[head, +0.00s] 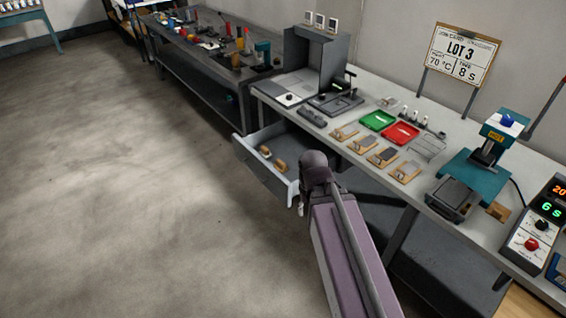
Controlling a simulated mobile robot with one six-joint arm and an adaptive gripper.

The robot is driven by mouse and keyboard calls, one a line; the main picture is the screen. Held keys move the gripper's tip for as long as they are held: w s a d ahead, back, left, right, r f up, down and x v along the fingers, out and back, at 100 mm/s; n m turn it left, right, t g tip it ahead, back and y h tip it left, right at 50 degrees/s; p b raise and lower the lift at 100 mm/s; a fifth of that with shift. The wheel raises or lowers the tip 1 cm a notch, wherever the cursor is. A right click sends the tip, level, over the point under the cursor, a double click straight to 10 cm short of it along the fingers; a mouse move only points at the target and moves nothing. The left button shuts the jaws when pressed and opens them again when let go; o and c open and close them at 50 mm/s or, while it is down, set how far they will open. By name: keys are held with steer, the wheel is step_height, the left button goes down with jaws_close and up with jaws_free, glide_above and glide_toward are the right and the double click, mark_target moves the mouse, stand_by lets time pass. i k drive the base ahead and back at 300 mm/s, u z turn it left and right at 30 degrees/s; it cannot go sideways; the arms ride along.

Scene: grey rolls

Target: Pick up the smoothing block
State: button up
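I cannot tell for certain which thing is the smoothing block. Two small tan-and-dark pieces, one at the back (265,152) and one nearer (280,165), lie inside an open drawer (290,190) under the workbench. A dark grey block-like piece (312,117) lies on the bench top near its front edge, above the drawer. My arm reaches up from the bottom of the head view, and its dark joint is just right of the drawer's front corner.
The bench (365,107) holds a green tray (377,121), a red tray (401,133), several wooden boards, a teal press (485,150) and a control box (535,225). A dark bench (205,62) stands behind. The floor (120,190) at left is clear.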

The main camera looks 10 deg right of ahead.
mark_target(281, 166)
steer(key=i, duration=0.3)
steer(key=u, duration=0.05)
steer(key=k, duration=1.3)
steer(key=u, duration=0.45)
steer(key=i, duration=1.45)
steer(key=z, duration=0.3)
